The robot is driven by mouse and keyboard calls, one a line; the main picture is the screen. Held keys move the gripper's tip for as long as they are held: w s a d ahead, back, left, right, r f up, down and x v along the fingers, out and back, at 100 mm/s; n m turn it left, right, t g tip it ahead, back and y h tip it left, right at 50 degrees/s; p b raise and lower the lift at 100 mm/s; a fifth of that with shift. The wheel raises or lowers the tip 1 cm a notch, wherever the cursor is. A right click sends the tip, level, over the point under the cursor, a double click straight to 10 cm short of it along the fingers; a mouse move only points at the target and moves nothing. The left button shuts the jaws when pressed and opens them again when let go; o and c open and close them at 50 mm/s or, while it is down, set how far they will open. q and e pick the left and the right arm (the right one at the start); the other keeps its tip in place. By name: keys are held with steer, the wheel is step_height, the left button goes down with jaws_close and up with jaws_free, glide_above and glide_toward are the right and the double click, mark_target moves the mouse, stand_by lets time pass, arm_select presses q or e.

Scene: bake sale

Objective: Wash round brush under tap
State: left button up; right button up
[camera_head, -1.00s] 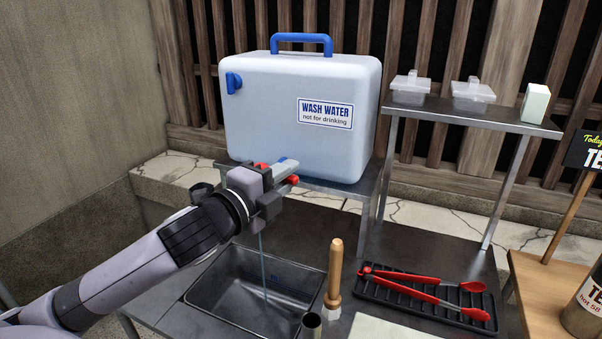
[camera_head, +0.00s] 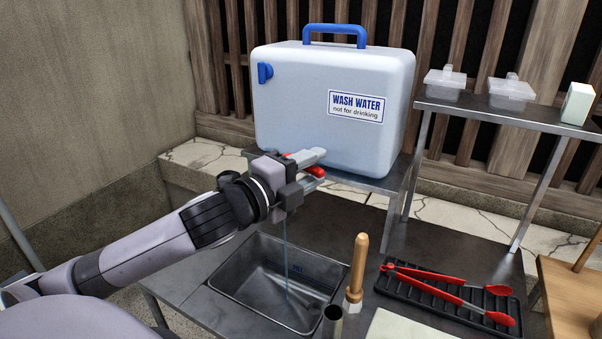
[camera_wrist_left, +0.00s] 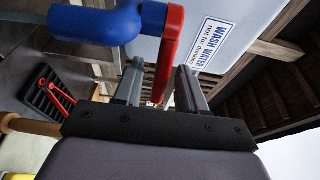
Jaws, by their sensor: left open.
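The round brush (camera_head: 356,272) has a wooden handle and a pale head. It stands upright, head down, beside the sink's right edge. The tap, a blue body (camera_wrist_left: 100,24) with a red lever (camera_wrist_left: 168,52), is on the front of the wash water tank (camera_head: 330,105). My left gripper (camera_head: 312,170) is at the tap. In the left wrist view its open fingers (camera_wrist_left: 160,85) stand either side of the red lever; I cannot tell whether they touch it. A thin stream of water (camera_head: 286,255) falls into the metal sink (camera_head: 243,297). My right gripper is out of view.
Red tongs (camera_head: 440,287) lie on a black rack (camera_head: 385,282) right of the brush. A raised shelf (camera_head: 480,112) holds clear tubs. The sink holds no objects that I can see.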

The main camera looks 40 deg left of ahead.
arm_select(q)
steer(key=shift+s+a+f+b, duration=0.15)
steer(key=shift+s+b, duration=0.2)
steer(key=shift+s, duration=0.8)
steer(key=shift+s+a+b, duration=0.15)
steer(key=shift+s+b, duration=0.15)
steer(key=shift+s, duration=0.8)
steer(key=shift+s+r+p, duration=0.25)
steer(key=shift+s+p, duration=0.05)
steer(key=shift+p, duration=0.15)
steer(key=shift+s+a+f+p, duration=0.1)
steer(key=shift+s+a+p, duration=0.1)
steer(key=shift+s+p, duration=0.65)
steer(key=shift+s, duration=0.1)
